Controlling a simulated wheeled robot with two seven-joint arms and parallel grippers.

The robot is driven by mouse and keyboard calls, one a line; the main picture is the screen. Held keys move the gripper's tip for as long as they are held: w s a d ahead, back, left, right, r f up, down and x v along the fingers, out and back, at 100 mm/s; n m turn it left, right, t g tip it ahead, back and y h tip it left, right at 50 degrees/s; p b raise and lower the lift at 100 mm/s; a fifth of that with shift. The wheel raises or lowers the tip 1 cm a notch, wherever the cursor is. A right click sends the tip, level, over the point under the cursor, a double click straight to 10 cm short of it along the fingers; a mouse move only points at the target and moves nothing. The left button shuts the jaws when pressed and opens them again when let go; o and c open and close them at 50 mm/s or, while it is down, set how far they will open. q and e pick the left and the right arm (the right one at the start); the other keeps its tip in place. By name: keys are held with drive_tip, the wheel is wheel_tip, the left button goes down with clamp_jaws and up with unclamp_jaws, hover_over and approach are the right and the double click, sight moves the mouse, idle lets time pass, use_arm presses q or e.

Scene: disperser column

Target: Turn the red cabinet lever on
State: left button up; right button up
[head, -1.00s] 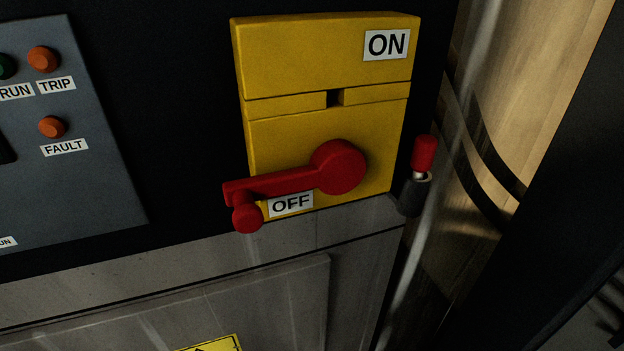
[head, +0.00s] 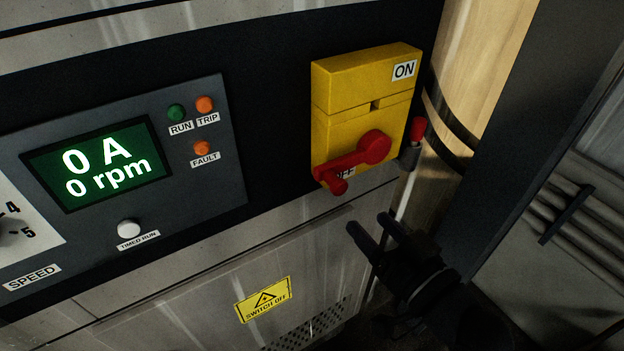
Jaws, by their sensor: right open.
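The red lever (head: 345,165) is on a yellow switch box (head: 343,88) on the cabinet front. Its round hub is at the right and its arm points left and slightly down, ending in a knob at the OFF label, which it partly covers. The ON label (head: 404,70) is at the box's upper right. My right gripper (head: 372,227) is below and slightly right of the lever, dark, with two fingers apart and nothing between them. It does not touch the lever. My left gripper is not in view.
A red-tipped toggle (head: 418,130) sits just right of the yellow box. A control panel (head: 222,150) with a display reading 0 A, 0 rpm (head: 100,165) is at left. A yellow SWITCH OFF sign (head: 263,299) is on the lower cabinet. A dark upright (head: 530,110) stands at right.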

sight(342, 190)
drive_tip(key=x, duration=0.9)
drive_tip(key=shift+w+f, duration=0.1)
drive_tip(key=shift+w, duration=0.4)
clamp_jaws()
idle(0.7)
